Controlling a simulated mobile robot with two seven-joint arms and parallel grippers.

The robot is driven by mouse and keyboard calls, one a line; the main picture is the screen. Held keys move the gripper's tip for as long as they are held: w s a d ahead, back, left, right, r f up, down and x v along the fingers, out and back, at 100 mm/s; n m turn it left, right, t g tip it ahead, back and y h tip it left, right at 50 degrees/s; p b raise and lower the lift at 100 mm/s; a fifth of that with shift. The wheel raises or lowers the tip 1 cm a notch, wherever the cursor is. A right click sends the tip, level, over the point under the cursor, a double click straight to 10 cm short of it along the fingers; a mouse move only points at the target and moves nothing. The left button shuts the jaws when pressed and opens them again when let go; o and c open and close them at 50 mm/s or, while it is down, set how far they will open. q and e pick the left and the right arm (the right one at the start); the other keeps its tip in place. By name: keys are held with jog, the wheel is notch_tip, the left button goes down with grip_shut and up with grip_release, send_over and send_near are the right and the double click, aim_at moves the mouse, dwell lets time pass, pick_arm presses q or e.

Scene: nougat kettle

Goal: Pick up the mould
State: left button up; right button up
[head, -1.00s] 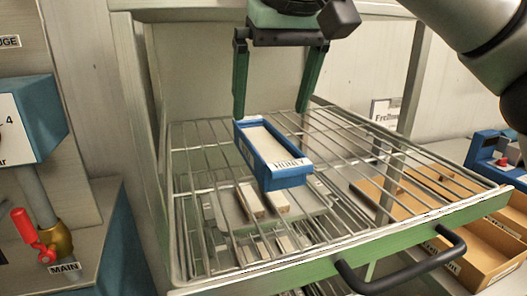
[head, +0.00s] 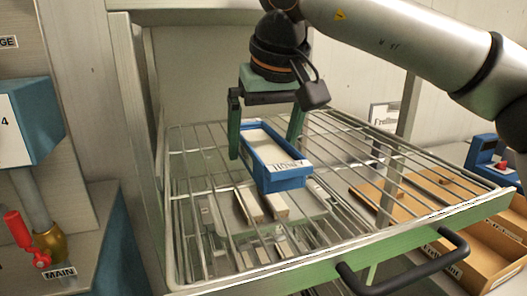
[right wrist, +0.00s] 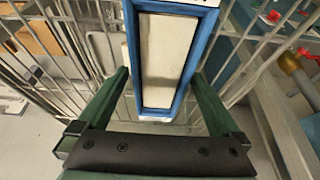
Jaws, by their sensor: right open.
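The mould, a blue open-topped tray with a pale filling (head: 266,150) and a white printed label on its near end, sits on the wire shelf (head: 345,185). It also shows in the right wrist view (right wrist: 195,60), end-on between the fingers. My right gripper (head: 264,150) is open and low over the far half of the mould, one green finger on each side of its long walls. In the right wrist view (right wrist: 162,78) its fingers stand beside the blue walls. Contact cannot be told. The right finger's tip is partly hidden behind the mould in the head view. My left gripper is not in view.
The shelf has a green front edge with a black handle (head: 405,265). Pale bars (head: 262,203) lie below the wires. Wooden boxes (head: 495,255) stand at right. A red-handled valve (head: 28,240) is at left. The wires around the mould are clear.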

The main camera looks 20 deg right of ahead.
jog(key=shift+f, duration=0.25)
dwell(0.4)
jog(key=c, duration=1.5)
grip_shut()
jog(key=shift+r, duration=0.1)
